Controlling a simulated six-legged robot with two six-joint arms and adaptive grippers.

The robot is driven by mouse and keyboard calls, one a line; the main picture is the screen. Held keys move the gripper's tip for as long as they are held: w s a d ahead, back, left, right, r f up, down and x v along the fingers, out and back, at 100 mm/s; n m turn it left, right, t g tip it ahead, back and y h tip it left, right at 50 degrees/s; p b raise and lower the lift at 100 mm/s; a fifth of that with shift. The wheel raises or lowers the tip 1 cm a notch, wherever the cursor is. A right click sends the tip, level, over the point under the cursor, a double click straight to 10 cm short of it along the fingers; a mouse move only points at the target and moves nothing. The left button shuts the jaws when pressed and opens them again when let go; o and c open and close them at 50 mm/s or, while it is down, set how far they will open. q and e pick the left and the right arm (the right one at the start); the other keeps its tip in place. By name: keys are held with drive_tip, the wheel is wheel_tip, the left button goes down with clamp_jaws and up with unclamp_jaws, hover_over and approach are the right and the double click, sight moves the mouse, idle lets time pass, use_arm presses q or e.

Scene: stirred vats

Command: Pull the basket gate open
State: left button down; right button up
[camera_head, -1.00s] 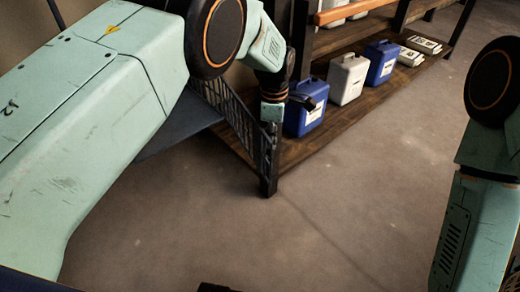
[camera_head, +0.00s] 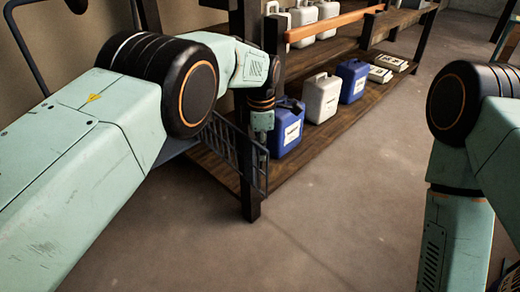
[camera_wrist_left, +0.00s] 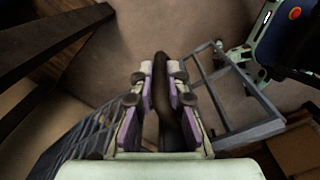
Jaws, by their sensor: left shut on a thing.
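The basket gate (camera_head: 225,140) is a dark blue-grey barred panel at the lower left of the shelf, by a dark upright post. My left gripper (camera_head: 262,140) points down at the right end of the gate in the head view; its fingertips are hard to make out there. In the left wrist view my left gripper (camera_wrist_left: 160,95) has its purple-padded fingers closed on a dark bar (camera_wrist_left: 162,85) between them. Grey barred framework (camera_wrist_left: 85,140) shows to the left of the fingers, and a grey frame (camera_wrist_left: 245,100) to the right. My right gripper is out of view.
A wooden shelf with a dark post (camera_head: 250,185) holds a blue canister (camera_head: 286,132), a white canister (camera_head: 321,98) and another blue canister (camera_head: 352,80). An orange rail (camera_head: 335,25) runs above. The concrete floor (camera_head: 330,220) in front is clear.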

use_arm(q)
drive_tip(key=c, duration=1.3)
unclamp_jaws()
drive_tip(key=shift+c, duration=0.2)
drive_tip(key=shift+r, duration=0.1)
wheel_tip(320, 180, up, 12)
drive_tip(key=shift+f, duration=0.1)
